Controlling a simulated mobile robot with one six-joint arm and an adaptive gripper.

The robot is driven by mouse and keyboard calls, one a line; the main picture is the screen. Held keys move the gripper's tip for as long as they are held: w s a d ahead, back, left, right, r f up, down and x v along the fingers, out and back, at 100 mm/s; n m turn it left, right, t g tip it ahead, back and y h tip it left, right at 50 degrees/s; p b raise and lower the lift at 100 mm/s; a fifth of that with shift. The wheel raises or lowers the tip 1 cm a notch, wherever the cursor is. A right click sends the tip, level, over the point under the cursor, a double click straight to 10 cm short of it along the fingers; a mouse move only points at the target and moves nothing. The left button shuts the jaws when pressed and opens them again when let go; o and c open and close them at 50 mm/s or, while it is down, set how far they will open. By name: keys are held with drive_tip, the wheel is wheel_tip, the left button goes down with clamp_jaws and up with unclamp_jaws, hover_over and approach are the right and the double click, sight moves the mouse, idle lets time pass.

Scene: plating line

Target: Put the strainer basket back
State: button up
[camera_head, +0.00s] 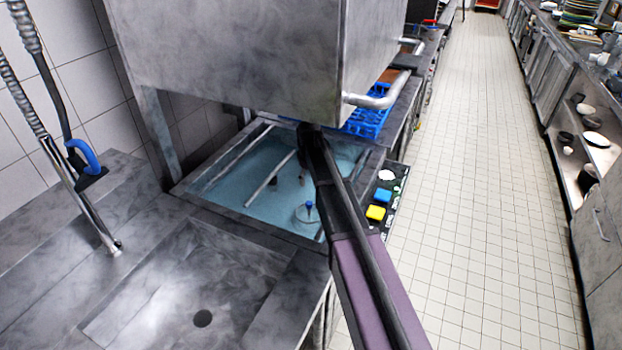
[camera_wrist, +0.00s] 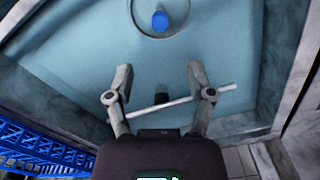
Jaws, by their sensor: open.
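A round, clear-looking piece with a blue knob, which seems to be the strainer basket (camera_head: 308,214), is in the front part of the water-filled tank (camera_head: 232,190). It also shows at the top edge of the wrist view (camera_wrist: 162,20), partly cut off. I cannot tell whether it is seated. My gripper (camera_wrist: 154,84) is open over the tank, its fingers apart and empty, with the basket beyond the fingertips. A pale bar crosses below the fingers, and a small dark object shows between them.
The raised steel hood (camera_head: 228,48) hangs over the tank. A blue rack (camera_head: 368,122) stands beyond the tank. A steel sink (camera_head: 190,285) lies in front. The tiled aisle (camera_head: 465,180) is clear.

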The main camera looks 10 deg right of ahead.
idle(0.4)
drive_tip(key=s+m, duration=0.2)
drive_tip(key=s, duration=0.7)
drive_tip(key=s+m, duration=0.2)
drive_tip(key=s, duration=0.8)
drive_tip(key=s+m, duration=0.2)
drive_tip(key=s, duration=0.8)
drive_tip(key=shift+d, duration=0.35)
